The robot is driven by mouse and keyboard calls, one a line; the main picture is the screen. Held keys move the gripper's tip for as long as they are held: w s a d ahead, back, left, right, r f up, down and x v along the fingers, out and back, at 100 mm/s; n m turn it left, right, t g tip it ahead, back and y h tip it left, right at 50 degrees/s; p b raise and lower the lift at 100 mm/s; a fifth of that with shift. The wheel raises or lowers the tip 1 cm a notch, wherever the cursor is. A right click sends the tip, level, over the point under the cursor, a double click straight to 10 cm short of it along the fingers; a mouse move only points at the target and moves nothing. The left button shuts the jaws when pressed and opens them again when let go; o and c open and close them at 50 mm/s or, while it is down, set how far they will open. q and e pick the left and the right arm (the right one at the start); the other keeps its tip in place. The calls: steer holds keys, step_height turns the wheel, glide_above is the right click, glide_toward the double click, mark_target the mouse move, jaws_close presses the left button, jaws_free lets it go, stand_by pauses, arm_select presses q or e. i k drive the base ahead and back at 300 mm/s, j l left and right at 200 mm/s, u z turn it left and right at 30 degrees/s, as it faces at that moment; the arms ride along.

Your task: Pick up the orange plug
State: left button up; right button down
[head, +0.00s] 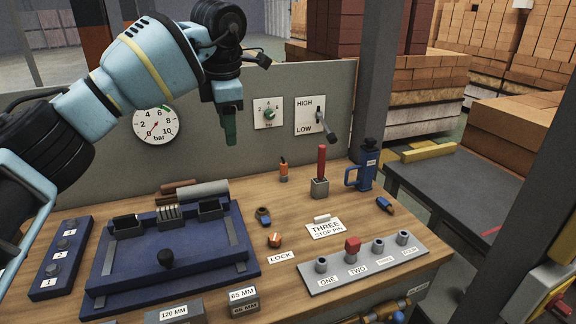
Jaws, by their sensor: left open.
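A small orange plug (283,170) with a dark top stands upright on the wooden bench, near the grey back panel. My left gripper (231,136) hangs from the blue arm at upper left, in front of the back panel. It points down, above and to the left of the orange plug, apart from it. It is open, with nothing seen in its jaws. One finger shows clearly; the other is mostly hidden. My right gripper is not in view.
A red-handled lever (321,170) and a blue can-like tool (367,168) stand right of the plug. An orange LOCK knob (275,240) and a grey peg strip (340,276) lie nearer. A blue fixture (110,282) fills the left. Bare wood surrounds the plug.

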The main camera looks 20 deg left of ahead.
mark_target(283, 166)
steer(key=i, duration=1.25)
